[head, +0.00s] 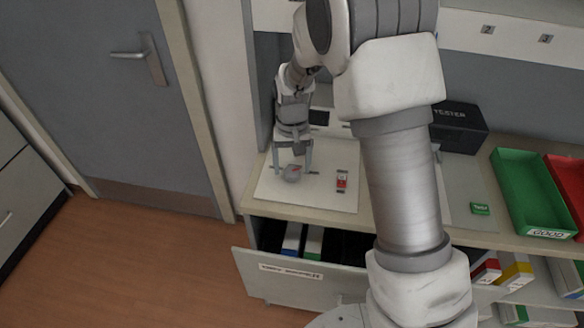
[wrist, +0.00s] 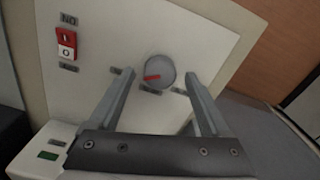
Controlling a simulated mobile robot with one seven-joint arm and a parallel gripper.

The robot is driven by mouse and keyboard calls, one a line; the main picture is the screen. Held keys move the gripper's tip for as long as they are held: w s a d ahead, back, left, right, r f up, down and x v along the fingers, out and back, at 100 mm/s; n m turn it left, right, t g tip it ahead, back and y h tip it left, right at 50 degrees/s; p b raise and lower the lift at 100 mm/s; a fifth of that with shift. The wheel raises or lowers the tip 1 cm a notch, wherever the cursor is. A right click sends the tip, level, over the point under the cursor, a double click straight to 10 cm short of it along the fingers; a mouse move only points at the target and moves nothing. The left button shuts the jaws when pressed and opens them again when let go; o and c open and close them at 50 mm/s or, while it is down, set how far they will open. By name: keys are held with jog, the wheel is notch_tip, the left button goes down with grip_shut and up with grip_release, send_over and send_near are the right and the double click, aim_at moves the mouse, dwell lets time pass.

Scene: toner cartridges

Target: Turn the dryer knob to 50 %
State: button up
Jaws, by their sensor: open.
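The dryer knob (wrist: 159,73) is a round grey dial with a red pointer mark, set on a pale panel (wrist: 110,30). In the wrist view its red mark points left, and small dark labels sit around it, too blurred to read. In the head view the knob (head: 292,173) shows at the panel's left part. My gripper (head: 292,172) is open and points down at the knob. In the wrist view the fingers of my gripper (wrist: 160,82) lie on either side of the knob, with visible gaps. I cannot tell how far above the panel the fingertips are.
A red and white switch (head: 342,181) sits on the panel right of the knob. An open drawer (head: 290,276) is below the counter. A black tester box (head: 458,127), a small green item (head: 480,209), a green tray (head: 528,190) and a red tray (head: 570,180) stand to the right.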

jog(key=shift+f, duration=0.65)
grip_shut()
